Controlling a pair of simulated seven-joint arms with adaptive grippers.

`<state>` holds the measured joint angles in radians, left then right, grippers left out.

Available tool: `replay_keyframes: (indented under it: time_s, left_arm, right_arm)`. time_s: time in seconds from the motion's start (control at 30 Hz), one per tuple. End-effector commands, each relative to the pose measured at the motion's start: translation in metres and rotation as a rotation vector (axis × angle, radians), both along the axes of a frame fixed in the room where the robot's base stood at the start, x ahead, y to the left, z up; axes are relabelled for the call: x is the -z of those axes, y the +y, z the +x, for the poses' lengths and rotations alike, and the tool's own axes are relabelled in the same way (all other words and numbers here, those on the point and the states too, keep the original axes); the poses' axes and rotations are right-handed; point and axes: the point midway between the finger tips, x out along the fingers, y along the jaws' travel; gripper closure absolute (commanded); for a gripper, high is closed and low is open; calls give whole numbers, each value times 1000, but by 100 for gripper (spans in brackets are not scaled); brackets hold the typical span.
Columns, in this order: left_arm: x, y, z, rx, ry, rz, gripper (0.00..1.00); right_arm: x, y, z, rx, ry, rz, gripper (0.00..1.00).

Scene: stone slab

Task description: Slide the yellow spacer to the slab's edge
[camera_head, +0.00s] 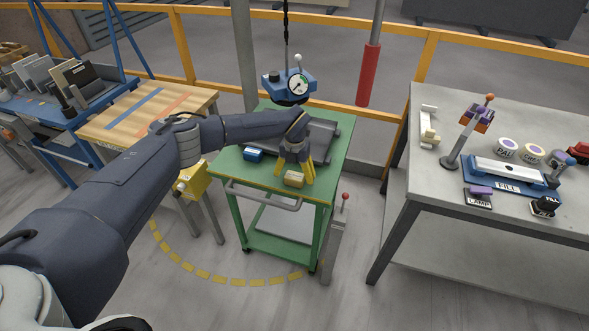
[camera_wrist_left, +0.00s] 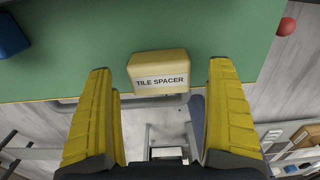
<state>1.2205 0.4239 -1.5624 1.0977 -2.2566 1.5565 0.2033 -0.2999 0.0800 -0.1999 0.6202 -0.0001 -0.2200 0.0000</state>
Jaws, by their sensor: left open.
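The yellow spacer (camera_head: 293,179) is a small block near the front edge of the green cart top (camera_head: 232,168). In the left wrist view the spacer (camera_wrist_left: 158,72), labelled TILE SPACER, sits at the edge of the green surface. My left gripper (camera_head: 297,172) points down over it with yellow fingers. In the left wrist view the fingers (camera_wrist_left: 161,68) are wide apart, one on each side of the spacer, with gaps between. A dark grey slab-like piece (camera_head: 322,140) lies on the cart behind the gripper, partly hidden by my arm. My right gripper is not in view.
A blue block (camera_head: 253,154) lies left of the gripper on the cart. A gauge device (camera_head: 290,86) hangs behind my arm. A grey table (camera_head: 450,110) with several items stands at right, and a wooden-topped bench (camera_head: 130,110) at left.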

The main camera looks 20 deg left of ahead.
Motion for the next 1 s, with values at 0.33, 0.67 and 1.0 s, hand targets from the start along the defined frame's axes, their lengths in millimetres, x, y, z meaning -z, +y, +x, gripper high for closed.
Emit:
replay_keyframes:
  time_s: [0.33, 0.67, 1.0]
  left_arm:
    - [7, 0, 0, 0, 0, 0, 11]
    - [6, 0, 0, 0, 0, 0, 32]
    - [6, 0, 0, 0, 0, 0, 70]
  right_arm:
    - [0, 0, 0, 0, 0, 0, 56]
    - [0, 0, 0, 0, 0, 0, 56]
    - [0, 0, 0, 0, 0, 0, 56]
